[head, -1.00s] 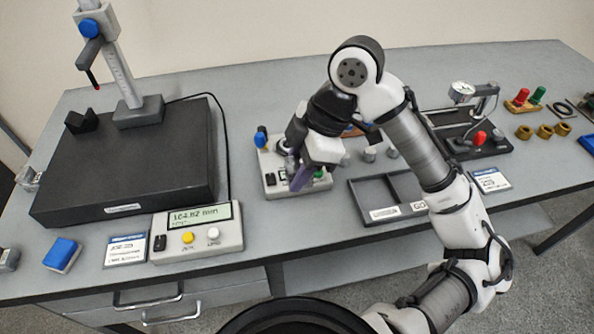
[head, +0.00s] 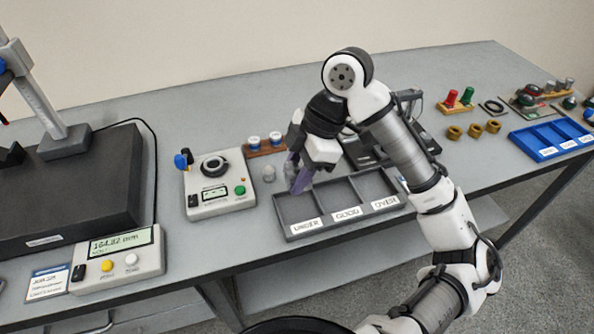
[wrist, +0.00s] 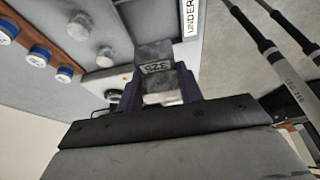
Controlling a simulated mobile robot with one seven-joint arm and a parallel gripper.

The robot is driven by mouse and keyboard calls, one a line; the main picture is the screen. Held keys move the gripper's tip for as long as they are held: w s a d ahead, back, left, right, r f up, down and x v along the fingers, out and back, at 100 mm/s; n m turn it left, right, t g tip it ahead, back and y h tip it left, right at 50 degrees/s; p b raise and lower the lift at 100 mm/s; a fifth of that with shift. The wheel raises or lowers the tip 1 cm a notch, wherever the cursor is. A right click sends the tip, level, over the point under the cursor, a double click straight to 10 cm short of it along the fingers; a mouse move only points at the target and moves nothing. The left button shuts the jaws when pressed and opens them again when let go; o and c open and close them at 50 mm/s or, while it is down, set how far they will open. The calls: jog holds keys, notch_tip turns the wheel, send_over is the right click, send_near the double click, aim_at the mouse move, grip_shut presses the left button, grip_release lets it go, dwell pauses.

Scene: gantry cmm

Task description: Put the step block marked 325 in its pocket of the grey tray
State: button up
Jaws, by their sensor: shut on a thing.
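My gripper (head: 300,180) is shut on the step block (wrist: 155,60), a small grey metal piece with a dark label that reads like 325 in the wrist view. The block sits between the purple fingers and is mostly hidden in the head view. The grey tray (head: 286,232) has three pockets labelled UNDER, GOOD and OVER. In the head view my gripper is above the tray's left end, near the back of the UNDER pocket; its exact height is unclear. The UNDER label (wrist: 190,14) shows at the top of the wrist view.
A gauge box (head: 220,190) with a dial and green button stands left of the tray. Small grey pieces (head: 268,173) stand between them, with a wooden rack (head: 266,150) behind. A blue tray (head: 548,152) is far right. A display unit (head: 115,262) is front left.

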jog(key=shift+f+b, duration=2.35)
jog(key=shift+f, duration=0.6)
jog(key=shift+f+b, duration=0.65)
jog(key=shift+f, duration=0.3)
jog(key=o, duration=1.3)
jog(key=shift+r+p, duration=0.6)
jog(key=shift+o, duration=0.9)
jog(key=shift+r+p, duration=0.3)
jog(key=shift+r, duration=0.05)
jog(key=shift+r+p, duration=2.4)
jog(key=shift+r, duration=0.2)
jog(key=shift+f, duration=0.1)
